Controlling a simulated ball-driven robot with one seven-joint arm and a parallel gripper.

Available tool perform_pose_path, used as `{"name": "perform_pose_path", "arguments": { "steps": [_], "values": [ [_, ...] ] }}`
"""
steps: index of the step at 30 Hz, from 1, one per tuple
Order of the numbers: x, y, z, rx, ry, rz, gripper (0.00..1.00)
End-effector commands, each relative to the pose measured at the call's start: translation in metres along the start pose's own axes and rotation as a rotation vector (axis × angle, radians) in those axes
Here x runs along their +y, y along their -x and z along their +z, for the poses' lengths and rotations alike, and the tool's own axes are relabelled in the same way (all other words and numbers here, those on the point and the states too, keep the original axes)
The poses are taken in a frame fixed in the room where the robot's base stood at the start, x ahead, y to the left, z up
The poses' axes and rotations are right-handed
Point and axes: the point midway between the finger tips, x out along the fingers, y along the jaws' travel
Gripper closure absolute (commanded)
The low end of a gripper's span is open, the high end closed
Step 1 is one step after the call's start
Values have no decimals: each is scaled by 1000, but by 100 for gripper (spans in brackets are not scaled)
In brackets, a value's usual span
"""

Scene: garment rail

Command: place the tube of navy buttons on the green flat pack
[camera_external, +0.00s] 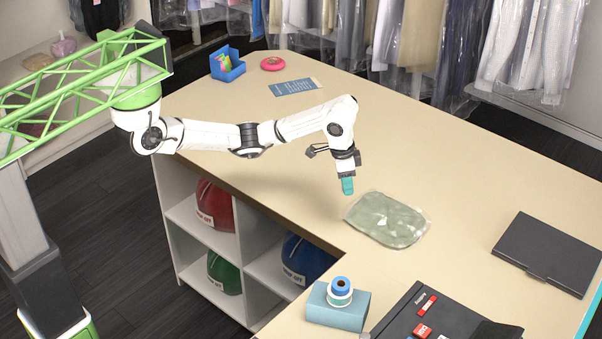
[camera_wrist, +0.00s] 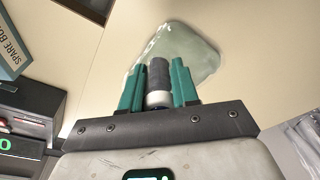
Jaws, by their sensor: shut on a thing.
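The tube of navy buttons (camera_wrist: 159,76) is dark with a pale band at its near end. It stands between the teal fingers of my gripper (camera_wrist: 157,84) in the wrist view, and the gripper is shut on it. In the external view my gripper (camera_external: 347,186) points down above the table, just left of and behind the green flat pack; the tube cannot be made out there. The green flat pack (camera_external: 387,219) lies flat on the table in clear wrapping. In the wrist view the flat pack (camera_wrist: 195,45) shows beyond the fingertips, partly hidden by the tube and fingers.
A light-blue box (camera_external: 330,311) with tape rolls (camera_external: 340,288) stands at the front edge. A black tray (camera_external: 440,317) and dark flat case (camera_external: 548,253) lie to the right. A blue holder (camera_external: 227,67), pink roll (camera_external: 273,63) and blue card (camera_external: 295,86) lie at the back.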

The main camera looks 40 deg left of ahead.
Motion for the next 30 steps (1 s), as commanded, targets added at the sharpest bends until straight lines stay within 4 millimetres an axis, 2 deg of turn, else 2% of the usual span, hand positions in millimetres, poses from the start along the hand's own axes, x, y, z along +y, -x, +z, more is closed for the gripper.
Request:
{"name": "perform_pose_path", "arguments": {
  "steps": [1, 4, 15, 21, 27, 30],
  "values": [
    [-1, -9, -7, -3, 1, 4, 100],
    [-6, -20, -22, -5, -1, 4, 100],
    [-21, -69, -53, -3, -2, -1, 100],
    [-24, -82, -60, -3, -1, -2, 100],
    [-24, -106, -56, -2, -1, -1, 100],
    [-24, -111, -55, -1, -2, -1, 100]
  ]
}}
